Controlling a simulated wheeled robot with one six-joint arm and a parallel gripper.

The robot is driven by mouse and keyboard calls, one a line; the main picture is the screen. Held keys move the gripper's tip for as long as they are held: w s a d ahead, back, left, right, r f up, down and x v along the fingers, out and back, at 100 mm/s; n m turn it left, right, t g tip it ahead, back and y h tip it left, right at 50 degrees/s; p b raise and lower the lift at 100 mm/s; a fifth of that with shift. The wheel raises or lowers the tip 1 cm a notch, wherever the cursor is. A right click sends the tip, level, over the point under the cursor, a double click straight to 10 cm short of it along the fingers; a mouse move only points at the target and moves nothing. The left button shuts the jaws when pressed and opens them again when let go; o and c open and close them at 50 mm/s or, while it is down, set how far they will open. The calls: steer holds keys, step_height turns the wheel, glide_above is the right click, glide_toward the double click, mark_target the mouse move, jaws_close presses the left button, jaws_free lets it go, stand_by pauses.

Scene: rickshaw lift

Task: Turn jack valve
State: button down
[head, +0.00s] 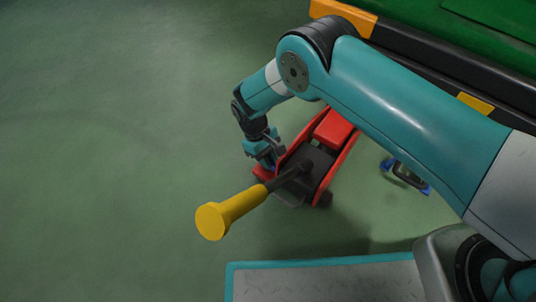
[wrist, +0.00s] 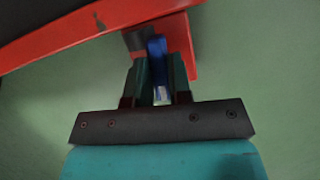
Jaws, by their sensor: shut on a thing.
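The jack is red with a dark middle; its red body (head: 333,129) stands on the floor in the head view, and its red frame (wrist: 70,38) crosses the top left of the wrist view. The jack's handle ends in a yellow grip (head: 230,211) that points toward the lower left. My gripper (head: 272,157) is at the jack's left side, low down. In the wrist view my gripper (wrist: 158,72) is shut on the blue valve (wrist: 157,50), beside the red metal. The fingers hide part of the valve, so its turn angle cannot be told.
A green and black vehicle body with orange blocks (head: 344,17) fills the upper right. A small blue and dark object (head: 406,176) lies on the floor right of the jack. A pale platform with a teal edge (head: 325,280) is at the bottom. The green floor at left is clear.

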steer(key=shift+n, duration=0.4)
steer(key=c, duration=1)
jaws_free()
steer(key=shift+c, duration=0.2)
steer(key=p+v, duration=0.8)
steer(key=v, duration=0.9)
steer(key=shift+s+r, duration=0.2)
steer(key=shift+a, duration=0.15)
